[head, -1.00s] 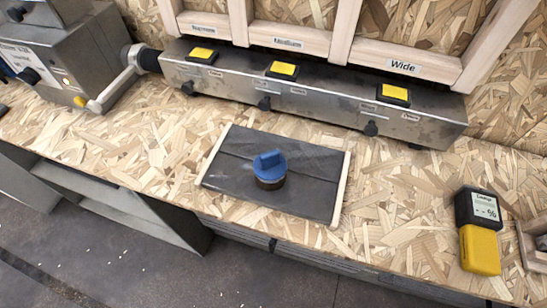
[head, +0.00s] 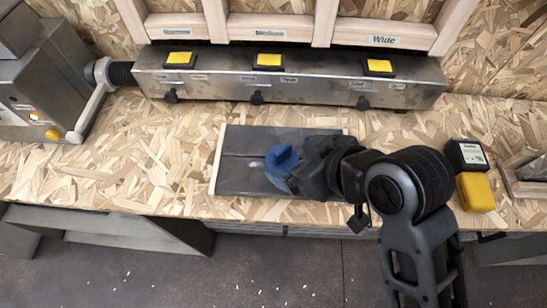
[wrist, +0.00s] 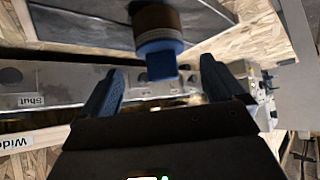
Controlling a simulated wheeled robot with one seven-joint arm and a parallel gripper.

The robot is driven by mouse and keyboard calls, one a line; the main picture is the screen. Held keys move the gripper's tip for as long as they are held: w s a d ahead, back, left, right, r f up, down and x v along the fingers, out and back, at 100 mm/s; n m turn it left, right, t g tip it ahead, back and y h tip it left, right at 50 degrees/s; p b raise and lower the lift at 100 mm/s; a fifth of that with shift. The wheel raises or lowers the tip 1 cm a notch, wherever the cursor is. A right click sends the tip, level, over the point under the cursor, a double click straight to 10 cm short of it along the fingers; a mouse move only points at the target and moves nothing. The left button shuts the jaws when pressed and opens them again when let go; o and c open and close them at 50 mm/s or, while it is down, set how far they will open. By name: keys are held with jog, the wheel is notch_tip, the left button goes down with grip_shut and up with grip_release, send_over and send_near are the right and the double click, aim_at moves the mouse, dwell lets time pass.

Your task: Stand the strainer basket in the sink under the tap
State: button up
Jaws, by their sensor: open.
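No strainer basket, sink or tap can be made out in these views. A round brown piece with a blue top (wrist: 161,65) stands on a dark grey panel (head: 235,177) on the bench. In the wrist view, its brown body (wrist: 155,20) rises from the panel, and its blue top shows between my fingers near their tips. My gripper (wrist: 160,72) is open, with a blue finger on each side of it. Contact is not evident. In the head view my gripper (head: 292,172) is over the panel and covers much of the piece.
A long metal box (head: 215,83) with yellow-topped switches runs along the back under labelled wooden frames. A grey machine (head: 45,85) stands at left. A black and yellow device (head: 475,190) lies at right. The chipboard bench (head: 130,180) is clear left of the panel.

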aim_at(285, 158)
jog(key=x, duration=0.7)
jog(key=shift+a+f+p, duration=0.15)
jog(key=shift+f+p, duration=0.15)
jog(key=shift+f, duration=0.05)
jog(key=c, duration=1.1)
